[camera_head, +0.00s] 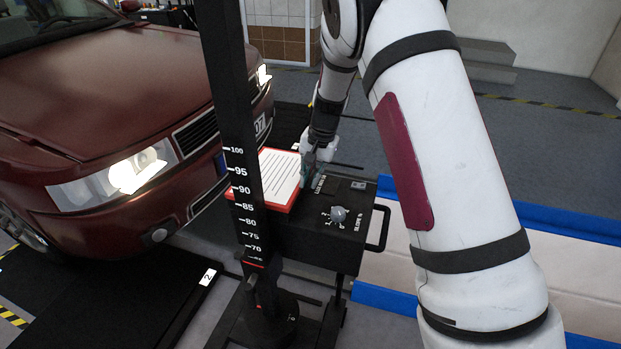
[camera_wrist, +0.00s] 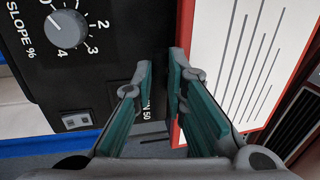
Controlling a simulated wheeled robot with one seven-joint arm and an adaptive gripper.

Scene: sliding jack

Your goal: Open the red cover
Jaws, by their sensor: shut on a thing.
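The red cover (camera_head: 268,202) is a red-edged panel with a white lined face, on the left part of a black box beside the car's front. In the wrist view its red edge (camera_wrist: 184,28) runs down behind my right finger. My gripper (camera_head: 308,172) is at the cover's right edge, pointing down; it also shows in the wrist view (camera_wrist: 161,72). It is shut on the red cover at that edge, with a narrow space showing between the fingers. The exact contact is hidden by the fingertips.
The black box (camera_head: 325,240) has a slope knob (camera_head: 338,214), a small switch and a side handle (camera_head: 379,228). A black scaled post (camera_head: 238,130) stands in front. The dark red car (camera_head: 100,90) is close on the left. Open floor lies behind.

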